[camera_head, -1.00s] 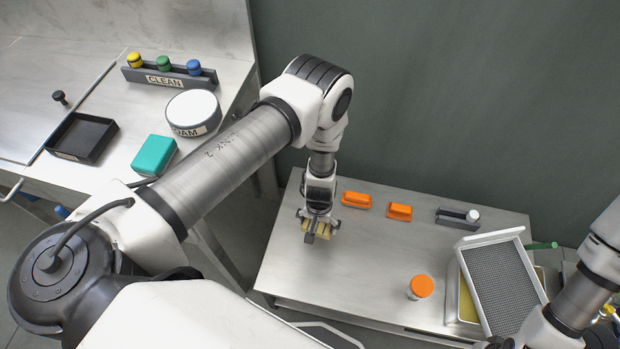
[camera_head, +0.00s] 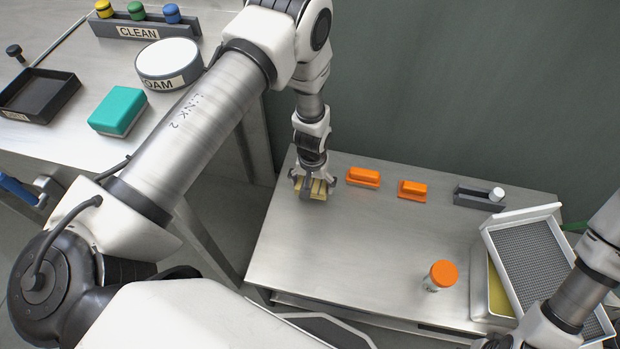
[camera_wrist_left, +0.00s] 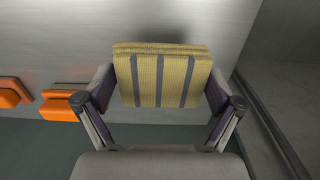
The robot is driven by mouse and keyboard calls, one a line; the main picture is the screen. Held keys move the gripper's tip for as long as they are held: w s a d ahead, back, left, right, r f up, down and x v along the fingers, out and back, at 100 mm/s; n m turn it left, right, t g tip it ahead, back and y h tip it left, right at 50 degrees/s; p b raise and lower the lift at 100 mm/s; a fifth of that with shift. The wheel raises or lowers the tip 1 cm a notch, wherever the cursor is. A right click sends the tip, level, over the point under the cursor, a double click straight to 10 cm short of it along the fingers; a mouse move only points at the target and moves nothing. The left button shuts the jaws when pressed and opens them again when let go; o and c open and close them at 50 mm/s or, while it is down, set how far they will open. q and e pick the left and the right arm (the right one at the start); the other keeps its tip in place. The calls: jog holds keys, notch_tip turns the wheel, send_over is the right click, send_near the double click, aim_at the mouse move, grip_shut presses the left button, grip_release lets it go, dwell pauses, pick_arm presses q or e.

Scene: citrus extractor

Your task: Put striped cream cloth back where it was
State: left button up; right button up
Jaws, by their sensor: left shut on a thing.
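The striped cream cloth (camera_wrist_left: 161,80) is a folded, yellowish-cream pad with grey stripes. In the left wrist view it sits between the two fingers of my left gripper (camera_wrist_left: 163,103), which is shut on it. In the head view my left gripper (camera_head: 314,187) points down over the back left part of the low steel table (camera_head: 345,255), and the cloth (camera_head: 318,190) shows partly behind the fingers. I cannot tell whether the cloth touches the table. My right arm comes in at the lower right of the head view; its gripper is not visible.
Orange blocks (camera_head: 363,177) and (camera_head: 412,190) lie right of the cloth. Further right are a grey holder (camera_head: 478,197), an orange-capped jar (camera_head: 441,275) and a mesh tray (camera_head: 530,262). A side bench holds a teal sponge (camera_head: 117,112) and a white foam tub (camera_head: 168,62). The table's middle is clear.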

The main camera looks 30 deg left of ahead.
pick_arm(q)
jog(key=w+a+b, duration=0.1)
jog(key=w, duration=0.1)
jog(key=w+a+f+b, duration=0.1)
jog(key=w+a, duration=0.1)
jog(key=w+a+b, duration=0.1)
jog(key=w+b, duration=0.1)
jog(key=w, duration=0.1)
jog(key=shift+a+f, duration=0.15)
jog(key=shift+a, duration=0.1)
notch_tip(320, 180, down, 3)
jog(key=b, duration=0.3)
jog(key=shift+f, duration=0.2)
jog(key=shift+r, duration=0.2)
jog(key=o, duration=0.9)
jog(key=shift+f, duration=0.15)
jog(key=shift+c, duration=0.2)
pick_arm(e)
notch_tip(320, 180, down, 9)
jog(key=shift+r, duration=0.15)
